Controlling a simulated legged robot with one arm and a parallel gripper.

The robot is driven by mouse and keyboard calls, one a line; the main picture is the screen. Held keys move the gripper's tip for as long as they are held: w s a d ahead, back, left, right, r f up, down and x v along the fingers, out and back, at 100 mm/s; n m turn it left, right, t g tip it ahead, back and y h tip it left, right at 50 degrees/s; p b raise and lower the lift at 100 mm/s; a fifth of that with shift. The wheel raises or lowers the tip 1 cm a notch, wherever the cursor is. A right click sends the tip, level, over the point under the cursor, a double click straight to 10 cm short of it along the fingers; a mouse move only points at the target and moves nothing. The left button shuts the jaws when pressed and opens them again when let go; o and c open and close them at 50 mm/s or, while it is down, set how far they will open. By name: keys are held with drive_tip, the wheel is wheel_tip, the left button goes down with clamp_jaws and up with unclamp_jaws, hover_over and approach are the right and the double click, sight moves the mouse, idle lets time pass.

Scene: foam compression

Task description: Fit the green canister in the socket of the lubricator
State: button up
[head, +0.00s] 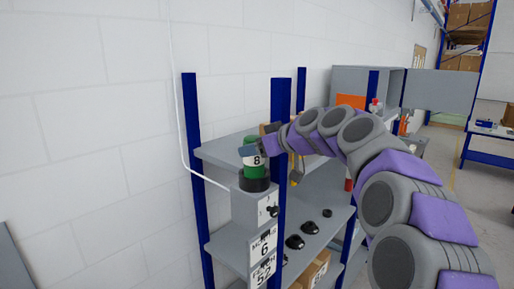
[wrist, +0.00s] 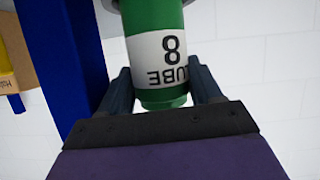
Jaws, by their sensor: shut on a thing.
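The green canister (head: 255,172) with a white label marked 8 stands upright over the black ring-shaped socket (head: 254,185) on top of the grey lubricator (head: 250,208). Its lower end meets the ring in the head view; I cannot tell how deep it sits. My gripper (head: 250,150) is shut on the canister near its top. In the wrist view, which is upside down, the fingers of my gripper (wrist: 166,90) flank the canister (wrist: 152,18), and the label reads LUBE 8. A grey rim shows at the top edge there, around the canister's far end.
The lubricator is beside a blue shelf post (head: 281,120), close to my gripper. Grey shelves (head: 325,190) hold small black parts (head: 295,241) and boxes. A white pipe (head: 180,120) runs down the white wall to the lubricator. An orange item (head: 351,101) is behind my arm.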

drive_tip(key=shift+f+b, duration=0.8)
drive_tip(key=shift+b, duration=0.05)
drive_tip(key=o, duration=0.9)
drive_tip(key=shift+c, duration=0.2)
drive_tip(key=o, duration=0.4)
drive_tip(key=shift+s+a, duration=0.15)
drive_tip(key=shift+a, duration=0.2)
drive_tip(key=shift+d, duration=0.15)
